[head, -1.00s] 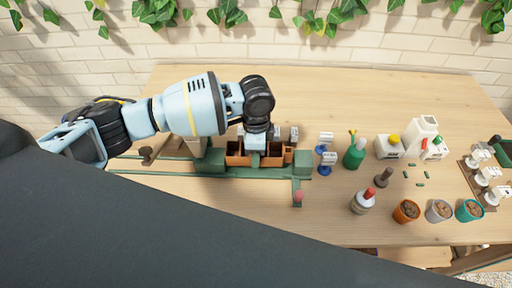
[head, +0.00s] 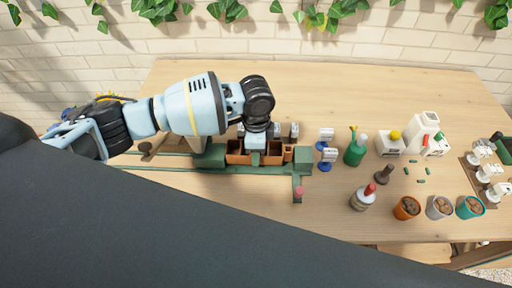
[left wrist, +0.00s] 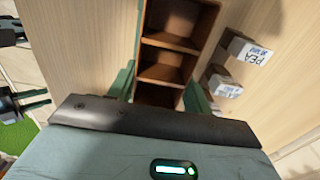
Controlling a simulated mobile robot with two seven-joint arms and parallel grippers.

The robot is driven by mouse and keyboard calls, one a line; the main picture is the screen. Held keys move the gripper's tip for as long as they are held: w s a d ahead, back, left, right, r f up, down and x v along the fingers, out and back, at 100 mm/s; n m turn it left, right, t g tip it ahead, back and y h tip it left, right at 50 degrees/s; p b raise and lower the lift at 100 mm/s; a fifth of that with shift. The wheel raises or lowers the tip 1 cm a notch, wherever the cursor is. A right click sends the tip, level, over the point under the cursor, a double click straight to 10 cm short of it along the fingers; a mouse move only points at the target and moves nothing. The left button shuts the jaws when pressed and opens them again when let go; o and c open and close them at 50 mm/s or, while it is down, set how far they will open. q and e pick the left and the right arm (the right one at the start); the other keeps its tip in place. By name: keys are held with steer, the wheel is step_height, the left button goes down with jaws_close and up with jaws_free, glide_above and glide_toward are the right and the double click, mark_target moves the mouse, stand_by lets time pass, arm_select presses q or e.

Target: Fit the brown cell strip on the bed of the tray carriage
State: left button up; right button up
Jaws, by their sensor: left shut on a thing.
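The brown cell strip (head: 273,155) lies lengthwise along the green tray carriage (head: 303,168), between its two green end blocks. It appears level; I cannot tell whether it rests fully on the bed. My left gripper (head: 256,150) comes down over the strip's middle and is shut on it. In the left wrist view the strip (left wrist: 168,69) shows open, empty cells, with the fingers (left wrist: 160,90) of my left gripper along both its sides. Its near end is hidden by the gripper body. My right gripper is not in view.
Small labelled blocks (left wrist: 249,50) stand close behind the strip. To the right are a green bottle (head: 354,154), a red-capped bottle (head: 363,198) and several filled pots (head: 406,208). A pink-red knob (head: 298,191) tops the carriage's front arm.

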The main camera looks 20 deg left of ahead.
arm_select(q)
steer(key=shift+f, duration=0.9)
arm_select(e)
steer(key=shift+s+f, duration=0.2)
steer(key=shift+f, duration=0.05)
arm_select(q)
steer(key=shift+f, duration=0.1)
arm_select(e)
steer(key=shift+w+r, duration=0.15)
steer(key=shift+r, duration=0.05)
arm_select(q)
steer(key=o, duration=1.3)
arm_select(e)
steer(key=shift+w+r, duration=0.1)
arm_select(q)
steer(key=shift+r+p, duration=0.55)
steer(key=shift+r, duration=2.95)
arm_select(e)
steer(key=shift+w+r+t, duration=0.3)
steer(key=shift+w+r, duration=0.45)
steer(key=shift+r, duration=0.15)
